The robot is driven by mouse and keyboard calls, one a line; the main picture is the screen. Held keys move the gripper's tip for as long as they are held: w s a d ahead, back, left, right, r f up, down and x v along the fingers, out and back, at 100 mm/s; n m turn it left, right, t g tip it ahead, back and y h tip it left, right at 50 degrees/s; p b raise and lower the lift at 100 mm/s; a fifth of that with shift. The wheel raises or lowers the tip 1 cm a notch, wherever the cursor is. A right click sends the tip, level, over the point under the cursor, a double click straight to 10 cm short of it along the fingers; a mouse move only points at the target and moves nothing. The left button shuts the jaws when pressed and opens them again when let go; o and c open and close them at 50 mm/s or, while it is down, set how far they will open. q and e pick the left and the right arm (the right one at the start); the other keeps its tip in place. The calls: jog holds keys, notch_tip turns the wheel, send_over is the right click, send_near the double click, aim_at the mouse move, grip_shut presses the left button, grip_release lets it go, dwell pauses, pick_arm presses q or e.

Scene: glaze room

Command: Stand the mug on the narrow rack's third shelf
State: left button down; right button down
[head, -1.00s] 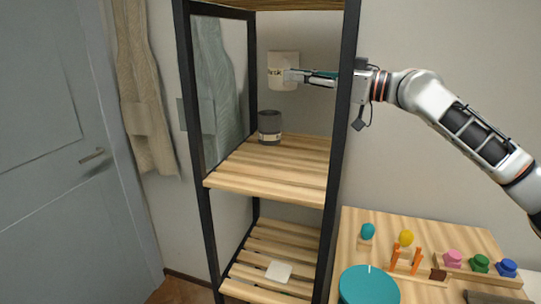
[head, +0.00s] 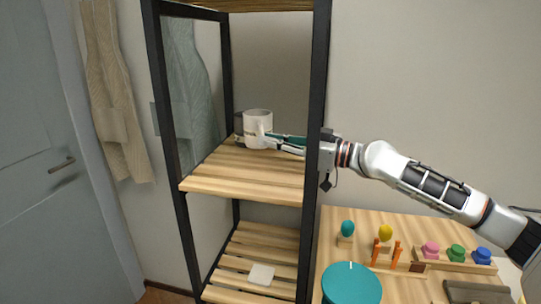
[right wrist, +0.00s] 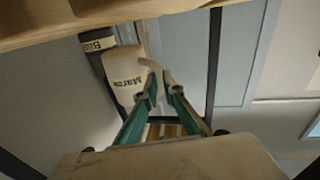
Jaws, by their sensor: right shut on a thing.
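The white mug (head: 257,122) is upright inside the narrow rack, low over the back of its middle visible shelf (head: 240,178). I cannot tell whether its base touches the boards. My right gripper (head: 268,140) reaches in from the right past the rack's front post and is shut on the mug. In the right wrist view the mug (right wrist: 126,80) shows dark lettering, with its handle at the fingertips (right wrist: 160,92). A dark labelled canister (right wrist: 100,45) is close beside the mug there; in the head view the mug mostly hides it. My left gripper is out of view.
The rack's black front post (head: 317,110) stands close by my right wrist. A lower slatted shelf holds a pale square piece (head: 261,274). The front of the middle shelf is clear. A wooden table (head: 450,232) with a teal round object (head: 351,285) and coloured knobs stands at right.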

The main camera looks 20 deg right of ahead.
notch_tip(320, 180, down, 4)
jog(key=shift+r, duration=0.25)
jog(key=shift+f+b, duration=0.15)
jog(key=shift+b, duration=0.3)
jog(key=c, duration=2.2)
grip_release()
jog(key=shift+o, duration=0.2)
